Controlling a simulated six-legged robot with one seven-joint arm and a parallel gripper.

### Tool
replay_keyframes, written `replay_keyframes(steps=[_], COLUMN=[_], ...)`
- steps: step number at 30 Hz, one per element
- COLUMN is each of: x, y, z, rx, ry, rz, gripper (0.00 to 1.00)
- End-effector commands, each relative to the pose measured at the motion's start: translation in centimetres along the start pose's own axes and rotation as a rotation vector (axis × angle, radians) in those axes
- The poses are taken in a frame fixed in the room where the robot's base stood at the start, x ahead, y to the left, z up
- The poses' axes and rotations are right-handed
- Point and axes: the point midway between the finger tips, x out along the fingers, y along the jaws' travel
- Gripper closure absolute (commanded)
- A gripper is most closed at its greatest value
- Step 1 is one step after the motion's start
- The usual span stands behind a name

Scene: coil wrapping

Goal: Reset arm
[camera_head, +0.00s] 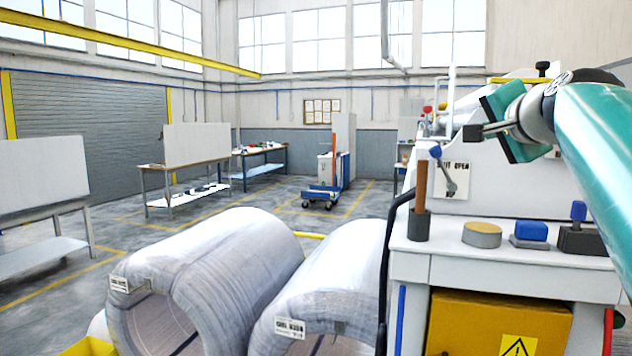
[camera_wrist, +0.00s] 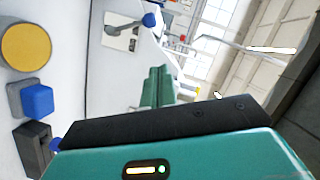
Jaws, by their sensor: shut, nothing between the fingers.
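My arm (camera_head: 592,150) reaches in from the right edge in the head view. My gripper (camera_head: 474,132) is raised above the white machine bench (camera_head: 500,268), pointing left. Its fingers are shut and hold nothing. A teal and black housing (camera_head: 512,122) sits behind the fingers; a teal body also fills the bottom of the wrist view (camera_wrist: 170,157). A lever with a blue knob (camera_head: 436,152) on a panel marked "OPEN" stands just below and left of the gripper, apart from it in the picture. The knob also shows in the wrist view (camera_wrist: 149,20).
On the bench stand a brown rod in a holder (camera_head: 421,200), a yellow-topped disc (camera_head: 482,235), a blue block (camera_head: 531,231) and a black block with a blue knob (camera_head: 580,240). Large wrapped coils (camera_head: 215,265) lie left of it. Work tables and a cart (camera_head: 322,195) stand farther back on open floor.

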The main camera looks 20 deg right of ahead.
Motion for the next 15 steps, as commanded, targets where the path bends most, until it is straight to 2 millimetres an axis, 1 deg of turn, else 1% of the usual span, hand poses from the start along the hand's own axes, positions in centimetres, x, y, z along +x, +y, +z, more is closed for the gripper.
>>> replay_keyframes(steps=[2, 5, 8, 9, 11, 12, 14, 15], x=[0.0, 0.1, -0.1, -0.3, -0.8, -1.3, -2.2, -2.9], y=[0.1, 0.9, 2.7, 3.7, 5.5, 6.7, 8.6, 10.0], z=[0.3, 2.4, 6.9, 9.2, 13.0, 15.4, 19.0, 21.4], rx=[-0.005, -0.037, -0.111, -0.152, -0.224, -0.275, -0.354, -0.410], ry=[-0.006, -0.047, -0.135, -0.181, -0.257, -0.306, -0.382, -0.431], rz=[0.003, 0.021, 0.062, 0.080, 0.110, 0.128, 0.152, 0.166], gripper=[1.00, 1.00, 1.00, 1.00, 1.00, 1.00, 1.00, 1.00])
